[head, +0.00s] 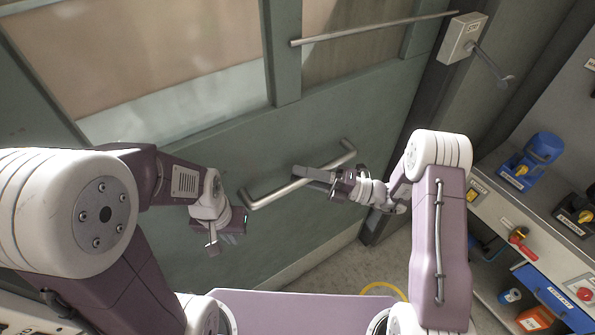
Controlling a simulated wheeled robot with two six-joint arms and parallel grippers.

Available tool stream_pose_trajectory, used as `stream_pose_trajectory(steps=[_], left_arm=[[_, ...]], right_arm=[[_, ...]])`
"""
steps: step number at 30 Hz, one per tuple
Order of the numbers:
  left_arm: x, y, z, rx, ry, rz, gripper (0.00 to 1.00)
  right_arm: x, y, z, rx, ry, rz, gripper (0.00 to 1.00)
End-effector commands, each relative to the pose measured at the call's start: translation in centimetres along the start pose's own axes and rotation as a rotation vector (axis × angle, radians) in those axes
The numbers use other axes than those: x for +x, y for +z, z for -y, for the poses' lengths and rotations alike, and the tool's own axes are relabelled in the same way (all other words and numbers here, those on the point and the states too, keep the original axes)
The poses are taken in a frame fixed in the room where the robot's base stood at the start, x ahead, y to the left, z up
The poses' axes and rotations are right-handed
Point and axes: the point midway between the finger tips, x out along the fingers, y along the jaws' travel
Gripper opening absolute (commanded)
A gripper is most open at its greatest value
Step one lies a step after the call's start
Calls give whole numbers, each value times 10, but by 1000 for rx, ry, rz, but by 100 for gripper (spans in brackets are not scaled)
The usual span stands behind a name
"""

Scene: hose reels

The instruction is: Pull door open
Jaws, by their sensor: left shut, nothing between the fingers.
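The door (330,125) is a grey-green framed panel with tan panes, filling the middle and left of the head view. It looks closed against the dark post at its right. A grey metal bar handle (268,197) runs slantwise across its lower part. My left gripper (228,238) is shut and empty, just left of and below the handle's left end. My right gripper (312,177) reaches in from the right, with its fingers overlapping the handle's middle in the picture. I cannot tell whether they touch or grip the bar.
A long metal rod (375,28) crosses the door's top to a grey box (462,38) on the post. At the right stands a workbench (497,212) with a blue device (535,160). A yellow hose (383,287) lies on the floor.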

Motion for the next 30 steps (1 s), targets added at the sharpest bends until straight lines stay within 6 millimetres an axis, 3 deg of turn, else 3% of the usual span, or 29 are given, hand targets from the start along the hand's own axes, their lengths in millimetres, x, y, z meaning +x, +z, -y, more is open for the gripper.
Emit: stream_pose_trajectory(steps=[4, 11, 15, 30], left_arm=[[-2, 0, 0, 0, 0, 0, 0], [-2, 0, 0, 0, 0, 0, 0], [-2, 0, 0, 0, 0, 0, 0], [-2, 0, 0, 0, 0, 0, 0]], right_arm=[[13, 0, 0, 0, -1, -2, 31], [14, 0, 0, -1, -1, -1, 31], [14, 0, 0, -1, -1, -1, 0], [14, -1, 1, 1, -3, -3, 0]])
